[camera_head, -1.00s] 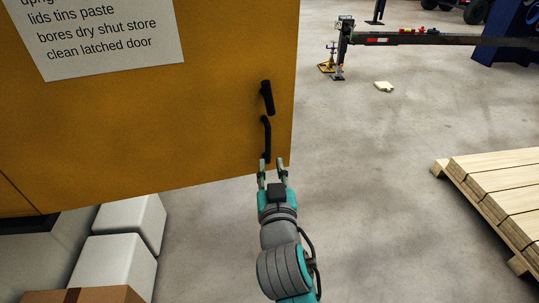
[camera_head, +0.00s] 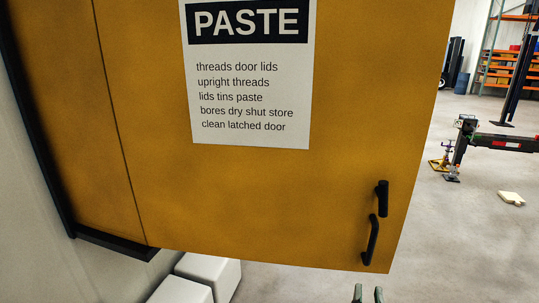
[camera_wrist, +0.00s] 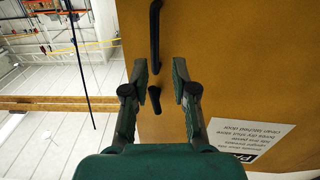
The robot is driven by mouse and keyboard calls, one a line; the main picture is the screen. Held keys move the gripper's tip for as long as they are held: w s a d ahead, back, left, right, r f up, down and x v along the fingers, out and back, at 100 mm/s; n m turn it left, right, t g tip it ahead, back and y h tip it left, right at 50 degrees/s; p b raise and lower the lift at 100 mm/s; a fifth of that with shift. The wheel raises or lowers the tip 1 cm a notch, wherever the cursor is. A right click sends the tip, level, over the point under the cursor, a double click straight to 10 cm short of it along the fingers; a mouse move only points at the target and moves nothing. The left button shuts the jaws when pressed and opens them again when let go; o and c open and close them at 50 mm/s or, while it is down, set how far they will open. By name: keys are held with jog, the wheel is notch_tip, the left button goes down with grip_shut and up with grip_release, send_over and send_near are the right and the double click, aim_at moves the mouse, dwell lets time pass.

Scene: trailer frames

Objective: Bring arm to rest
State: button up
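The yellow cabinet door (camera_head: 270,200) fills much of the head view. Near its right edge are a black latch piece (camera_head: 382,198) and, below it, a black bar handle (camera_head: 371,240). My gripper (camera_head: 368,292) shows only its fingertips at the bottom edge, below the door's lower edge. In the wrist view my gripper (camera_wrist: 160,68) is open, its two fingers apart with nothing held. The bar handle (camera_wrist: 155,35) and latch piece (camera_wrist: 154,98) appear between and beyond the fingers. Contact with them cannot be told. The rest of my arm is out of the head view.
A white paste sign (camera_head: 250,130) is on the door. Pale blocks (camera_head: 208,272) sit on the floor below the cabinet. Open concrete floor (camera_head: 450,235) lies to the right, with a jack stand (camera_head: 440,160), a dark beam (camera_head: 505,143) and orange shelving (camera_head: 505,60) farther back.

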jog(key=s+a+f+n+g+y, duration=0.1)
jog(key=s+f+n+y, duration=0.15)
jog(key=s+f, duration=0.55)
jog(key=s+a+f+n+y, duration=0.2)
jog(key=s+f+y, duration=0.1)
jog(key=s+f, duration=0.5)
jog(key=s+f+m+g, duration=0.1)
jog(key=s, duration=1.8)
jog(key=shift+d+f, duration=0.2)
jog(key=shift+f, duration=0.05)
jog(key=shift+y, duration=0.25)
